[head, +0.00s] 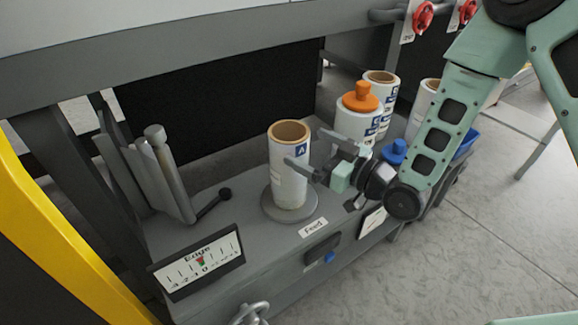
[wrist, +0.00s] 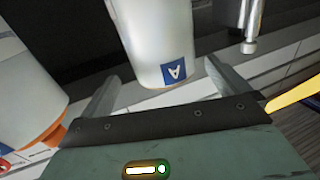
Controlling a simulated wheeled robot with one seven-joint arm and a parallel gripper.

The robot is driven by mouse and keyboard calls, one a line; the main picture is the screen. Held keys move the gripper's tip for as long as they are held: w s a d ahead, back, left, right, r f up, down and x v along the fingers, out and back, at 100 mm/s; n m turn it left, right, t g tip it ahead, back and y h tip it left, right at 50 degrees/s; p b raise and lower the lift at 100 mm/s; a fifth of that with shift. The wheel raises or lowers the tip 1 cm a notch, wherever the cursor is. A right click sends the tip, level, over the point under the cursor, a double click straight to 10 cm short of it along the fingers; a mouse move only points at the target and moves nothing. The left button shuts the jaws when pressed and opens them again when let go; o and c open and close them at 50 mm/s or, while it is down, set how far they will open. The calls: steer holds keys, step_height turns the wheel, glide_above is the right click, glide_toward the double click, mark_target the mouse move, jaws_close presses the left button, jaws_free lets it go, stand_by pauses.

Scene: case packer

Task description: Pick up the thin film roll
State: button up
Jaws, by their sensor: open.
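A slim white film roll (head: 287,175) with a brown core and a blue "A" label stands upright on a round grey plate (head: 268,207) behind the "Feed" label. My gripper (head: 306,149) is open at the roll's right side, at about its upper half. The near finger overlaps the roll in the head view. In the wrist view the roll (wrist: 150,40) shows between the two open fingers (wrist: 161,72), its label facing me. I cannot tell whether a finger touches it.
A wider roll (head: 352,126) with an orange cap (head: 362,97) stands right of the gripper, with more rolls (head: 388,84) behind it. A blue knob (head: 394,152) is near my wrist. A machine beam (head: 200,70) overhangs the back.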

mark_target(276, 133)
steer(key=shift+p+x, duration=0.4)
steer(key=shift+x, duration=2.7)
steer(key=shift+s+a, duration=0.1)
steer(key=shift+s, duration=0.05)
steer(key=shift+c, duration=0.3)
